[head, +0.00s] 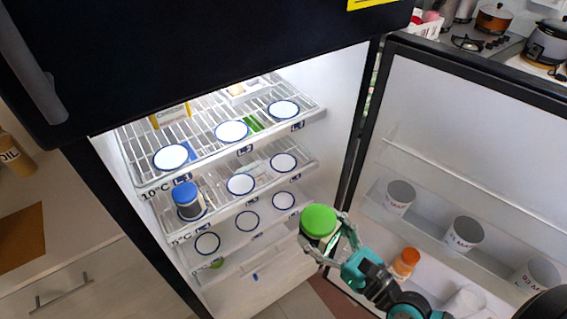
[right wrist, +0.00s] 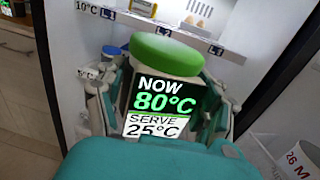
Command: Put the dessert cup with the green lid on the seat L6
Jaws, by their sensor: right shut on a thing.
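The dessert cup with the green lid (head: 318,220) is upright in my right gripper (head: 326,238), in front of the open fridge and apart from the shelves. In the right wrist view, the green lid (right wrist: 166,55) sits above a dark label reading "NOW 80°C, SERVE 25°C", with fingers on both sides of the cup. The fridge has round blue-rimmed seats on three levels. The middle level has a bare right seat (head: 283,162) and a bare middle seat (head: 241,184); I cannot read which one is L6. My left gripper is not in view.
A blue-lidded cup (head: 187,198) stands on the middle level's left seat. The top-level seats (head: 231,131) and lower seats (head: 247,221) look bare. The open fridge door (head: 455,110) on the right holds white cups (head: 463,234) and an orange-capped bottle (head: 404,262).

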